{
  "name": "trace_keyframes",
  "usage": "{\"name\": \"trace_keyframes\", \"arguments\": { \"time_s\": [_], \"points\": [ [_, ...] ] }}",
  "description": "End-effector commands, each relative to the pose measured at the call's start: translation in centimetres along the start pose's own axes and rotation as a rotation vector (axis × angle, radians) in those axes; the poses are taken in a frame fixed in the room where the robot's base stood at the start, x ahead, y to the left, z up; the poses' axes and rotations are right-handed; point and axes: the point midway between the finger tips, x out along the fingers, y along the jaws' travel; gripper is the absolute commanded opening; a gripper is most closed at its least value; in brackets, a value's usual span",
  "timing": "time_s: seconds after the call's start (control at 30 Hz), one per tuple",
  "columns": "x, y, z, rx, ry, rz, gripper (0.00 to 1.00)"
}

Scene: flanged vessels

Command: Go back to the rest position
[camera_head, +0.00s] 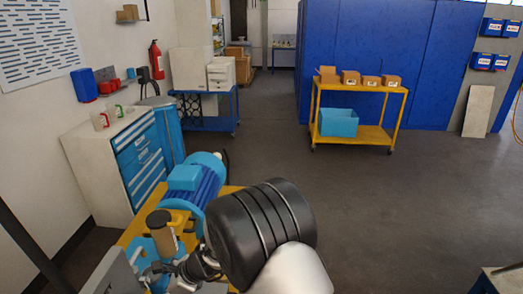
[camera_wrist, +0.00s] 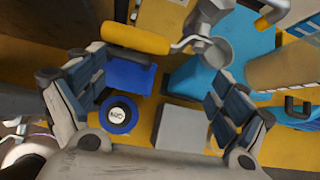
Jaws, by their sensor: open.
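My gripper (camera_wrist: 155,75) is open in the wrist view, its two dark padded fingers spread wide with nothing held between them. Below it are a blue block (camera_wrist: 130,75), a blue round part with a white label (camera_wrist: 117,115) and a grey block (camera_wrist: 182,128). A yellow handle on a bent metal rod (camera_wrist: 135,38) lies beyond the fingertips. In the head view my arm's black and white links cover the front of the yellow-topped bench and hide much of my gripper.
A blue motor (camera_head: 195,185) and a tan cylinder (camera_head: 162,232) stand close to my arm. A white and blue drawer cabinet (camera_head: 135,165) is at the left. A yellow cart (camera_head: 358,133) with boxes and a blue bin (camera_head: 339,122) stands farther back.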

Motion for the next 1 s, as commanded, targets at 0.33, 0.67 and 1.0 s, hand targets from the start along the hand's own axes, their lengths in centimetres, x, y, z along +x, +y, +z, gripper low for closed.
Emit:
{"name": "trace_keyframes", "arguments": {
  "time_s": [0.33,0.67,1.0],
  "points": [
    [-8.6,-0.3,1.3,-0.300,0.006,-0.019,0.92],
    [-23.7,3.9,-1.7,-0.883,0.158,-0.028,0.92],
    [-35.8,12.8,-11.4,-1.415,0.531,0.095,0.92]
  ]
}}
